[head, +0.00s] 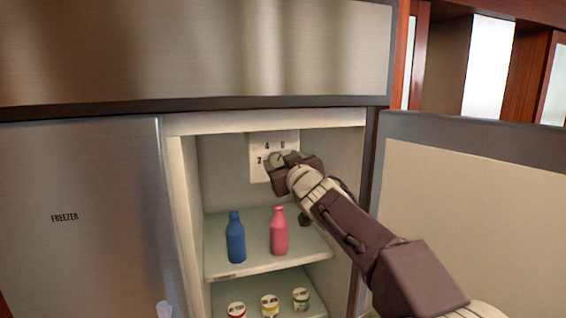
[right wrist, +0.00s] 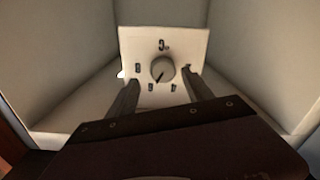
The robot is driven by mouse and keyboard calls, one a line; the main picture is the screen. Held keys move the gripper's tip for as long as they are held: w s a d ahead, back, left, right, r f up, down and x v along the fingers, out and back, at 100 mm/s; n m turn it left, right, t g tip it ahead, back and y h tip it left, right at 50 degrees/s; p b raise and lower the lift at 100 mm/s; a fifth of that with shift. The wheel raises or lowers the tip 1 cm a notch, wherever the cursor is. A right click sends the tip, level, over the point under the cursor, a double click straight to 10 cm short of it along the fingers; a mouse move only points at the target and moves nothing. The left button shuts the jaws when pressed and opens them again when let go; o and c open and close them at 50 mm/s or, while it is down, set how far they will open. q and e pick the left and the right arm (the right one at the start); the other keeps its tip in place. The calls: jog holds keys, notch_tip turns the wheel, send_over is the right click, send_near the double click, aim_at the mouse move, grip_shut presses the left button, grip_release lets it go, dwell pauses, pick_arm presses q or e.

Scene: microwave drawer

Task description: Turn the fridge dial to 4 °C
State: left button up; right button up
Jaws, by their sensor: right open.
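The fridge dial is a round pale knob (right wrist: 163,69) on a square white panel with dark numbers. In the head view the panel (head: 257,170) is on the fridge's back wall, with 2, 4 and 6 legible and the knob partly hidden by my gripper. In the right wrist view the knob's dark pointer line slants to the lower left; the numbers are too small to read surely. My right gripper (right wrist: 160,78) is open and empty, one finger on each side below the knob, with visible gaps to it. It also shows in the head view (head: 287,163). My left gripper is not in view.
A blue bottle (head: 235,240) and a pink bottle (head: 279,234) stand on the shelf (head: 255,262) below. Several small tubs sit on the lower shelf. The open fridge door (head: 480,210) is on the right, the shut freezer door (head: 80,250) on the left.

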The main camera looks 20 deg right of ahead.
aim_at(276, 160)
jog(key=shift+w+a+f, duration=0.15)
jog(key=shift+w+a, duration=0.3)
jog(key=shift+a, duration=0.15)
jog(key=shift+w+a+f, duration=0.1)
jog(key=shift+w+a, duration=0.3)
jog(key=shift+a, duration=0.2)
jog(key=shift+w+d+f, duration=0.15)
jog(key=shift+d+f, duration=0.05)
jog(key=shift+d, duration=0.8)
jog(key=c, duration=0.9)
jog(key=shift+d, duration=0.2)
grip_shut()
jog(key=shift+a, duration=0.4)
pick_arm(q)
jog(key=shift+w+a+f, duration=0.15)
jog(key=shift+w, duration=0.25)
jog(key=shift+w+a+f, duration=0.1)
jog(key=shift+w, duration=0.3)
pick_arm(e)
jog(key=shift+d, duration=0.15)
jog(key=shift+r, duration=0.1)
